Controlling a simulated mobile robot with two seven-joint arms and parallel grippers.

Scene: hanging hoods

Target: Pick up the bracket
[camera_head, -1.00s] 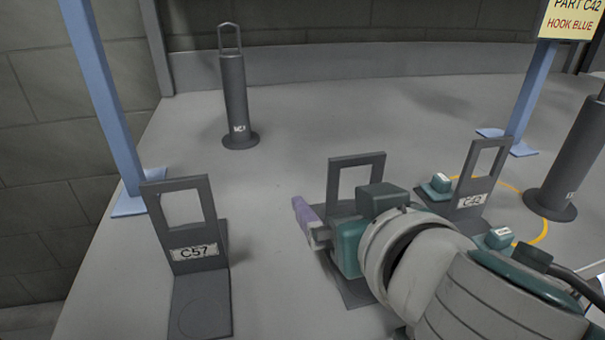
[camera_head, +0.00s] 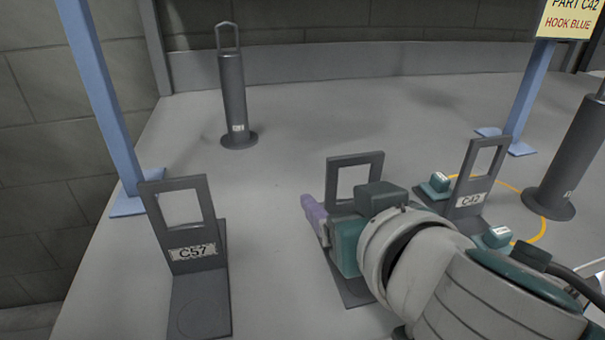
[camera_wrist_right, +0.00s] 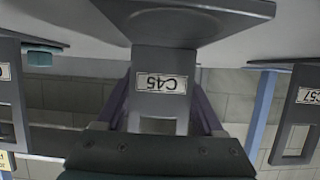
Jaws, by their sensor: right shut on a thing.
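A dark grey bracket (camera_head: 357,160) with an upright window frame and flat base stands in the middle of the head view, partly hidden by my right arm. The right wrist view shows it upside down with a C45 label (camera_wrist_right: 161,84). My right gripper (camera_head: 314,214) has its purple fingers on either side of this bracket's upright in the wrist view (camera_wrist_right: 163,108) and is shut on it. The bracket's base looks to rest on the grey surface. A similar C42 bracket (camera_head: 468,201) stands to the right and a C57 bracket (camera_head: 194,253) to the left. My left gripper is not in view.
A sign (camera_head: 569,20) reads PART C42, HOOK BLUE. Dark cylinders with handles stand at the back (camera_head: 236,100) and right (camera_head: 570,155). Blue posts (camera_head: 103,100) rise at left and right. Small teal blocks (camera_head: 439,183) lie near C42 and a yellow ring.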

